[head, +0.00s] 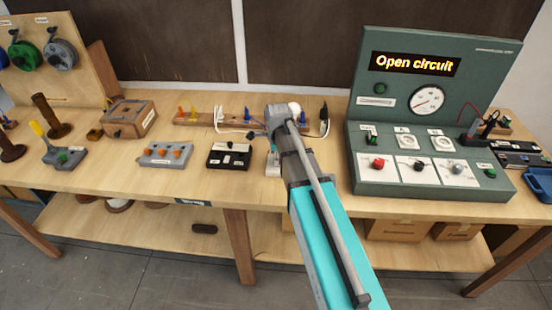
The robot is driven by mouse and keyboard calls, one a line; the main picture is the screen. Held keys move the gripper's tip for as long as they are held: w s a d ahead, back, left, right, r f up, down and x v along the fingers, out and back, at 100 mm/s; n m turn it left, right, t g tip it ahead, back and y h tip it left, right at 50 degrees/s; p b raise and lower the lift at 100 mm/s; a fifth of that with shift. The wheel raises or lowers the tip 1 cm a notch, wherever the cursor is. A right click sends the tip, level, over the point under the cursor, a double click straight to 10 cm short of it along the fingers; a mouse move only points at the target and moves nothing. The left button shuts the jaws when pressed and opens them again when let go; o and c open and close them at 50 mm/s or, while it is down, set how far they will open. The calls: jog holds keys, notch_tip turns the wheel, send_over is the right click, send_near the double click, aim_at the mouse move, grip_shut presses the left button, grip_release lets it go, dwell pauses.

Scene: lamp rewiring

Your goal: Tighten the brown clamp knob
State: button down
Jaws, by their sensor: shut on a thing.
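My gripper (281,120) is at the long wooden strip (206,123) near the back of the bench, seen from behind along my arm. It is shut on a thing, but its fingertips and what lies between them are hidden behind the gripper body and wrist. I cannot make out a brown clamp knob; the part of the strip at the gripper is covered. A white rounded thing (295,108) shows right beside the gripper.
A black-and-white switch box (229,156) and a grey block with orange knobs (166,154) stand left of my arm. A green test panel (375,140) at right reads "Open circuit". White cord (235,131) lies by the strip. Bare bench lies in front of the boxes.

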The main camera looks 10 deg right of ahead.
jog(key=shift+w, duration=0.2)
jog(key=c, duration=0.7)
grip_release()
jog(key=shift+a, duration=0.1)
jog(key=shift+s, duration=0.1)
